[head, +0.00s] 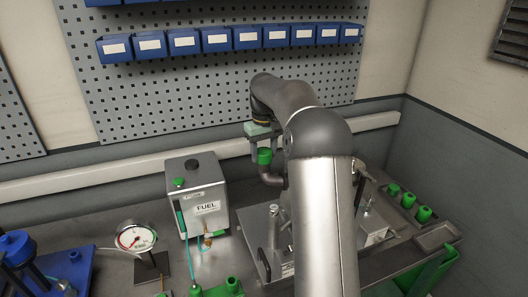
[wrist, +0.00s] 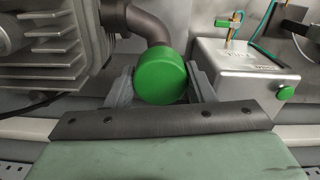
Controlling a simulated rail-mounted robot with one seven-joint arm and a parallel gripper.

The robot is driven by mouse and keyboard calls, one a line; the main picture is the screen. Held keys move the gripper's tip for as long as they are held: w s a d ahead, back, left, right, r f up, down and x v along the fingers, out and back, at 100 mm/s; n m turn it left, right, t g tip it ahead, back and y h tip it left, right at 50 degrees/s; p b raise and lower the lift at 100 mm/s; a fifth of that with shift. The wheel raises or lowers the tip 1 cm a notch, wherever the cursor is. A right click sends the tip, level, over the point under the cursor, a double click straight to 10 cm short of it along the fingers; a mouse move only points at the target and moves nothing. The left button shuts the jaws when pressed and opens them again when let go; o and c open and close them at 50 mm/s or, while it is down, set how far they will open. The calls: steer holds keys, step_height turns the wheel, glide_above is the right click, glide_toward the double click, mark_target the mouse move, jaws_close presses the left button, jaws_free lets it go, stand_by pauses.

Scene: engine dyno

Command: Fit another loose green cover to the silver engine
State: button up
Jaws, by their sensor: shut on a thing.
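My gripper (head: 263,150) is shut on a green round cover (head: 264,157), above the table. In the wrist view the cover (wrist: 160,82) sits between the two grey fingers (wrist: 162,88). The cover is at the open end of a dark curved pipe (head: 270,178) that belongs to the silver engine (wrist: 45,50); it looks in line with the pipe end and touching it, but how far it is seated I cannot tell. My arm hides most of the engine in the head view. Several loose green covers (head: 408,200) stand in a grey tray at the right.
A silver fuel box (head: 197,195) with a green knob stands left of the pipe. A dial gauge (head: 136,237) and a blue unit (head: 75,265) are further left. A green block (head: 222,288) is at the front. Blue bins (head: 215,40) hang on the pegboard behind.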

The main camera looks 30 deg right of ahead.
steer(key=shift+f, duration=0.15)
steer(key=shift+f, duration=0.4)
steer(key=shift+f+b, duration=0.2)
steer(key=shift+b, duration=0.1)
steer(key=shift+f, duration=0.55)
steer(key=o, duration=1.5)
